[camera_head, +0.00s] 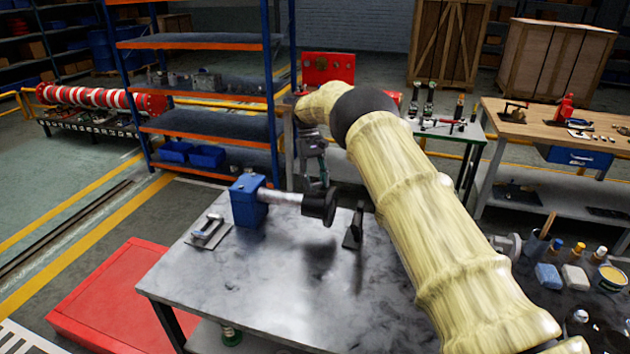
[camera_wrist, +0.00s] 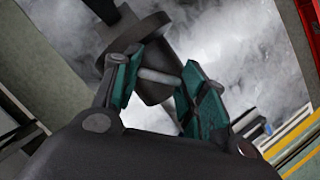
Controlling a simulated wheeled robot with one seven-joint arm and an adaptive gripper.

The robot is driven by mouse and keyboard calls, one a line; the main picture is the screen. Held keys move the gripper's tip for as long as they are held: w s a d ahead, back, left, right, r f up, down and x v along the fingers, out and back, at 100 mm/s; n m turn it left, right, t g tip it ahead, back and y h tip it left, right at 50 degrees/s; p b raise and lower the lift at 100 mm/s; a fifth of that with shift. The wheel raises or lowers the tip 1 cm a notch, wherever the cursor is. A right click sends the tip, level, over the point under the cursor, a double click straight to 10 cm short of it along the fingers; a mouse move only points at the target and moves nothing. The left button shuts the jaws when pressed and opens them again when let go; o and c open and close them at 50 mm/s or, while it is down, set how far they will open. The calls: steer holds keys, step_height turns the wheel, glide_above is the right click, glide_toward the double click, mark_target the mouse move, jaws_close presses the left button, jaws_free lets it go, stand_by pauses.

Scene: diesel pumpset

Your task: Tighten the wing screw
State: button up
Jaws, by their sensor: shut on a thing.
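A blue block (camera_head: 248,203) on the metal table (camera_head: 240,290) carries a pale horizontal shaft (camera_head: 279,197) with a dark round hub (camera_head: 320,204) at its right end. My gripper (camera_head: 320,184) is at this hub, coming from above. In the wrist view its teal-padded fingers (camera_wrist: 160,82) stand on both sides of a short grey bar, the wing screw (camera_wrist: 157,77), and are shut on it. The bar lies across the dark hub (camera_wrist: 160,55), which has a wider disc behind it. The head view does not show the screw clearly.
A small dark upright bracket (camera_head: 354,230) stands on the table just right of the hub. A flat plate with a metal part (camera_head: 208,232) lies at the left. The table front is clear. A blue shelf rack (camera_head: 205,125) stands behind.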

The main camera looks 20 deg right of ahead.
steer(key=o, duration=1)
steer(key=shift+r, duration=0.1)
steer(key=shift+v, duration=3.65)
